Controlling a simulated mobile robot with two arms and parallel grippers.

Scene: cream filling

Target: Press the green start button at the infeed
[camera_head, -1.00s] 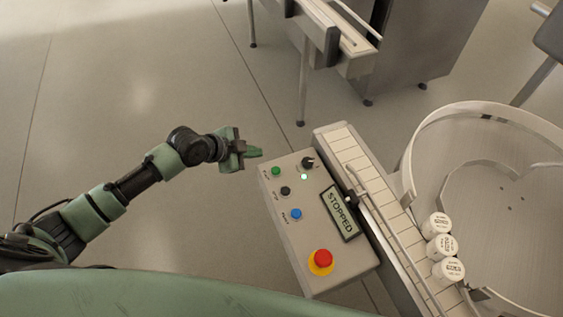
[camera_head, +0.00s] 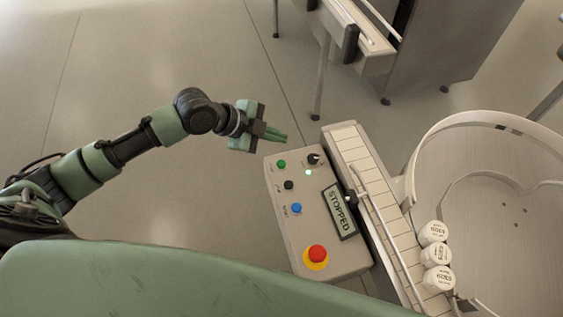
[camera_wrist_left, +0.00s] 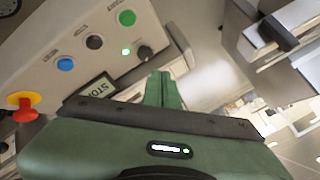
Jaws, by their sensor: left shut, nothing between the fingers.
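The green start button (camera_head: 281,164) sits at the upper left of a grey control panel (camera_head: 290,233). It also shows at the top of the left wrist view (camera_wrist_left: 127,18). My left gripper (camera_head: 284,136) is shut and empty, with its green fingertips just above and beyond the panel's far edge in the head view. They are apart from the button. In the left wrist view the closed fingers (camera_wrist_left: 162,82) point up the picture, to the right of the button. The panel display (camera_head: 341,211) reads STOPPED. My right gripper is not in view.
The panel also has a black button (camera_head: 289,185), a blue button (camera_head: 296,208), a black knob (camera_head: 314,160), a lit green lamp (camera_head: 309,172) and a red emergency stop (camera_head: 317,254). A conveyor (camera_head: 362,158) and round table (camera_head: 480,125) with white jars (camera_head: 436,255) stand to the right.

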